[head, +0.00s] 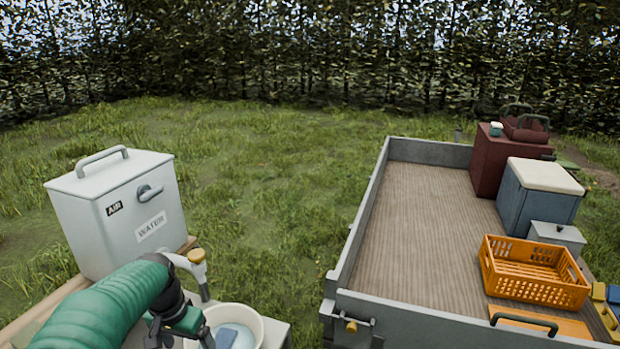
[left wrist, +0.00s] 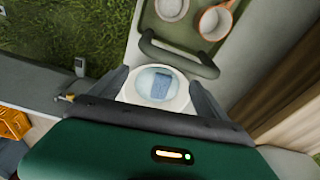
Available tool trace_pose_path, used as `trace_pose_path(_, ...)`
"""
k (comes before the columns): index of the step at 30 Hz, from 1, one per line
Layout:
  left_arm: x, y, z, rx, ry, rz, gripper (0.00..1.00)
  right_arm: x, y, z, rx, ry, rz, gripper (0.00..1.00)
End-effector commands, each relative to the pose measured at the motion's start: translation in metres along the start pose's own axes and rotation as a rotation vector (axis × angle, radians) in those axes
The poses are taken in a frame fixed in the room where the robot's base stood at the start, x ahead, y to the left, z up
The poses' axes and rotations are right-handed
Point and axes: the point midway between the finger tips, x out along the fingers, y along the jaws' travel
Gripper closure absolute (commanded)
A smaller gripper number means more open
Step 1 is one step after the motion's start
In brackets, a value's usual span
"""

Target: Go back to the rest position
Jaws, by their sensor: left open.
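My left gripper (head: 182,336) is at the lower left in the head view, at the end of a green-sleeved arm. It is beside and partly in front of a white bowl (head: 255,322) with a blue block (head: 240,337) in it. In the left wrist view the two dark fingers of the left gripper (left wrist: 158,80) stand apart, with the bowl (left wrist: 182,102) and blue block (left wrist: 161,86) seen between them. Nothing is held between the fingers. How far the fingertips are from the bowl is hard to tell. My right gripper is not in view.
A grey water box (head: 115,215) and a tap (head: 198,265) stand close behind the left gripper. A cart bed (head: 430,220) at right carries an orange crate (head: 535,285), a blue cooler (head: 540,200) and a dark red box (head: 490,160). Grass lies between.

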Motion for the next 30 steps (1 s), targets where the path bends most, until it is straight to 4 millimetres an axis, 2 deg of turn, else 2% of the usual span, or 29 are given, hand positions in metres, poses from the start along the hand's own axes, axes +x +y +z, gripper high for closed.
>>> trace_pose_path(8, 0.009, 0.018, 0.024, -0.039, 0.011, -0.006, 0.13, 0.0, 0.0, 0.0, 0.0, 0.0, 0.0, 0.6)
trace_pose_path(13, 0.018, 0.037, 0.05, -0.075, 0.022, -0.012, 0.13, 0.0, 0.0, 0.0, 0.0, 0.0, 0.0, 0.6)
trace_pose_path(17, 0.026, 0.056, 0.08, -0.108, 0.037, -0.017, 0.13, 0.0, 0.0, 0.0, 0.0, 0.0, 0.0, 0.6)
trace_pose_path(25, 0.048, 0.1, 0.165, -0.179, 0.076, -0.026, 0.13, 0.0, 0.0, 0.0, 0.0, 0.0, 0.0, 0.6)
trace_pose_path(27, 0.052, 0.107, 0.18, -0.189, 0.084, -0.026, 0.13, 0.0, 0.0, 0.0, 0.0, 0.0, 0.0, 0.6)
trace_pose_path(30, 0.054, 0.11, 0.187, -0.195, 0.088, -0.026, 0.13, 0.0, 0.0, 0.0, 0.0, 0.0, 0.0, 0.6)
